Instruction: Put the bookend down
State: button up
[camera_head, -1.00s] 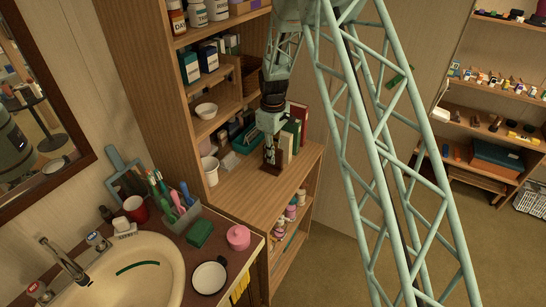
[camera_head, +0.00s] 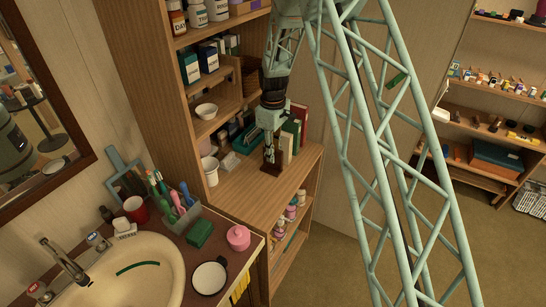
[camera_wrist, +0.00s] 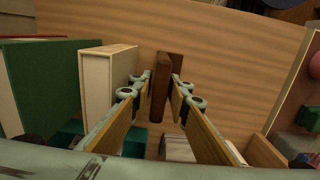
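The bookend (camera_head: 271,169) is a dark brown piece with an upright plate and a flat foot. It stands upright on the wooden counter of the shelf unit, in front of the books. In the wrist view the bookend (camera_wrist: 160,90) lies between my fingertips, with narrow gaps seeming to show on both sides. My gripper (camera_head: 270,158) points down over it and hides part of it in the head view. In the wrist view my gripper (camera_wrist: 162,78) looks slightly open around the plate.
Books (camera_head: 293,135) stand close to the gripper; a cream one (camera_wrist: 108,78) is beside the left finger. The counter's front (camera_head: 245,195) is clear.

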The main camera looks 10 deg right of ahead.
notch_tip(320, 180, up, 9)
jog(key=shift+r+p, duration=0.1)
jog(key=shift+p, duration=0.25)
jog(key=shift+r, duration=0.75)
dwell(0.3)
